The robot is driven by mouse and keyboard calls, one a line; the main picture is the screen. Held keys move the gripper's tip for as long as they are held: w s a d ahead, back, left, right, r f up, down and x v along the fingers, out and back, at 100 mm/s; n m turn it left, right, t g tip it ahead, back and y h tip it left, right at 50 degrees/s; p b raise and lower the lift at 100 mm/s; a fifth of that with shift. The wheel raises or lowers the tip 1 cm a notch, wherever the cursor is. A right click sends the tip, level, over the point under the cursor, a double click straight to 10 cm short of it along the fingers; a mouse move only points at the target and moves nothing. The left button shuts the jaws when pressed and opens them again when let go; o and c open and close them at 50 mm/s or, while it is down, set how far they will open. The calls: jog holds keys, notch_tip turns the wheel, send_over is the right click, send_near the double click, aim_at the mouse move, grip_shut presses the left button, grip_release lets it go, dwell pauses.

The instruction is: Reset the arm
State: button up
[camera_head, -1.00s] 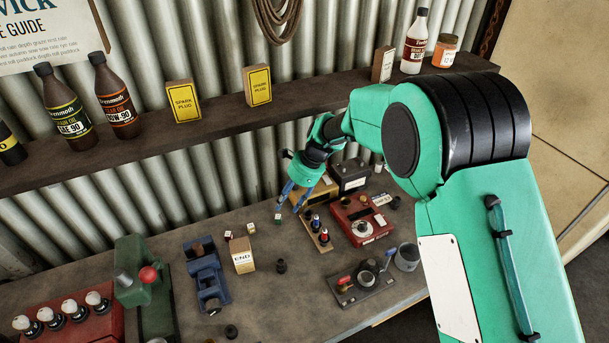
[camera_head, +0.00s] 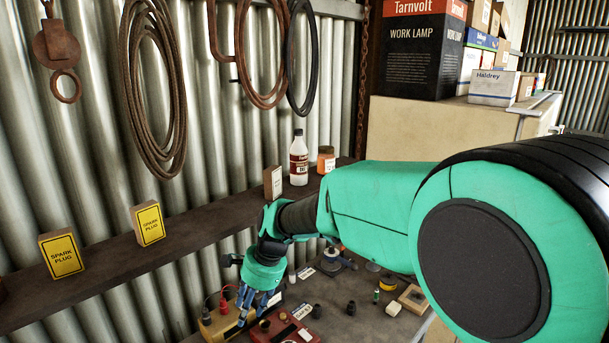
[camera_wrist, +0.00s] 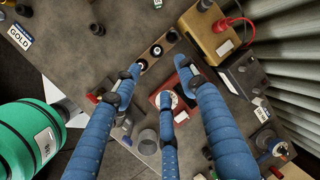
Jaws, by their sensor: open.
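My arm crosses the head view from the right, and my gripper (camera_head: 252,303) hangs over the bench beyond the shelf's front edge. In the wrist view its blue fingers are spread apart (camera_wrist: 160,82) with nothing held between them. Below them lie a red box-like device with a white dial (camera_wrist: 166,100) and a small wooden rack with dark round tops (camera_wrist: 152,52). My gripper looks clear of both, though the exact height is hard to tell.
A shelf (camera_head: 105,245) carries yellow spark plug boxes (camera_head: 148,223), a white bottle (camera_head: 299,160) and an orange jar (camera_head: 326,158). A tan device with a red lead (camera_wrist: 208,38) stands on the bench (camera_head: 330,318). A work lamp box (camera_head: 421,55) stands on the cabinet at the back.

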jog(key=s+d+r+n+t, duration=0.1)
jog(key=s+d+r, duration=0.25)
jog(key=d, duration=0.25)
jog(key=s+d+r+n+t+h, duration=0.1)
jog(key=s+d+r+n, duration=0.15)
jog(key=d+r, duration=0.35)
jog(key=s+d+r+t, duration=0.1)
jog(key=s+d+r, duration=0.25)
jog(key=d, duration=0.35)
jog(key=s+d+n+t+h, duration=0.2)
jog(key=s+d+n, duration=0.3)
jog(key=s+d, duration=1.1)
jog(key=s, duration=0.3)
jog(key=shift+s+d+r+h, duration=0.35)
jog(key=shift+h, duration=0.05)
